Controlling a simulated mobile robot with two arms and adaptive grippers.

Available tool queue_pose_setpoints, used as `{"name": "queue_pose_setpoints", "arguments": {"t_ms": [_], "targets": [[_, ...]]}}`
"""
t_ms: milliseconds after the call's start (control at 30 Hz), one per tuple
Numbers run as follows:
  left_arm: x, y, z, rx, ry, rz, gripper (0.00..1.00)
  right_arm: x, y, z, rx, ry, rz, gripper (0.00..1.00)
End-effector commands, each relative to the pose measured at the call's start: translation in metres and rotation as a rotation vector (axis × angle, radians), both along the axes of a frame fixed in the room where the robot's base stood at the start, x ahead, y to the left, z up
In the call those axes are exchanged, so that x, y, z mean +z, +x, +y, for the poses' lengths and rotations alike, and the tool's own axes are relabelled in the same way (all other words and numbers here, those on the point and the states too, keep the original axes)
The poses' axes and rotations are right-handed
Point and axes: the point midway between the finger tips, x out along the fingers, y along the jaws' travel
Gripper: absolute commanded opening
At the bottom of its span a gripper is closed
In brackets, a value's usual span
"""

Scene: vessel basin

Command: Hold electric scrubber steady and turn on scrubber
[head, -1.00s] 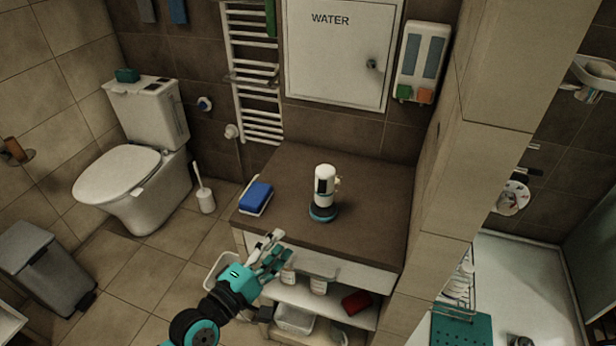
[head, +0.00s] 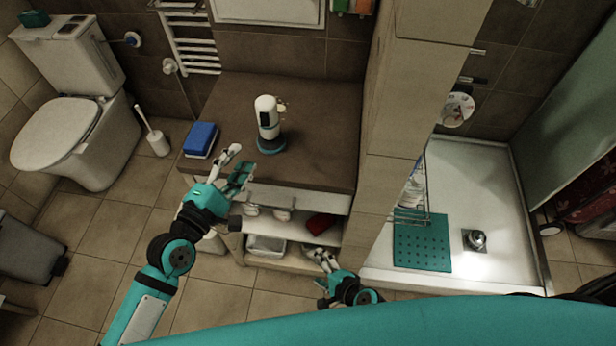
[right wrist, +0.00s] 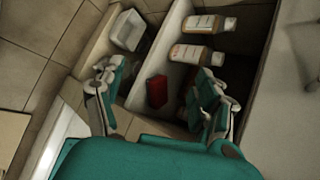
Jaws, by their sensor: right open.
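The electric scrubber (head: 267,118), white with a dark band and a teal base, stands upright on the brown counter (head: 318,125). My left gripper (head: 240,158) is at the counter's front edge, left of and in front of the scrubber. Its fingers are apart, empty and not touching the scrubber. My right gripper (head: 322,262) is low in front of the shelves below the counter. In the right wrist view its fingers (right wrist: 160,90) are spread wide with nothing held. The scrubber is out of the right wrist view.
A blue and white sponge (head: 201,139) lies on the counter's left side. The shelves below hold a red item (head: 320,223), bottles (right wrist: 197,53) and a white bin (head: 266,245). A tiled pillar (head: 405,130) bounds the counter's right. The counter around the scrubber is clear.

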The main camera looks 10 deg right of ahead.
Motion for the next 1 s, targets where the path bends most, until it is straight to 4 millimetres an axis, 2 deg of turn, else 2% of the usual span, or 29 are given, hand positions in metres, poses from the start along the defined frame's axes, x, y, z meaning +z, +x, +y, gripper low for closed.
{"name": "queue_pose_setpoints", "arguments": {"t_ms": [33,200,400,500,600,700,833,1000], "targets": [[0.000,0.000,0.000,0.000,0.000,0.000,0.38,0.027,0.016,0.011,-0.072,0.122,-0.009,0.72],[0.000,0.000,0.000,0.000,0.000,0.000,0.38,0.116,0.056,0.038,-0.283,0.571,0.011,0.72],[0.000,0.000,0.000,0.000,0.000,0.000,0.38,0.223,0.081,0.056,-0.428,1.101,0.094,0.72],[0.000,0.000,0.000,0.000,0.000,0.000,0.38,0.266,0.086,0.060,-0.458,1.311,0.151,0.72],[0.000,0.000,0.000,0.000,0.000,0.000,0.38,0.280,0.101,0.032,-0.492,1.288,0.062,0.72],[0.000,0.000,0.000,0.000,0.000,0.000,0.38,0.290,0.109,0.019,-0.511,1.282,0.016,0.72],[0.000,0.000,0.000,0.000,0.000,0.000,0.38,0.295,0.117,0.014,-0.517,1.279,-0.007,0.72],[0.000,0.000,0.000,0.000,0.000,0.000,0.38,0.295,0.138,0.023,-0.515,1.277,-0.010,0.72]]}}
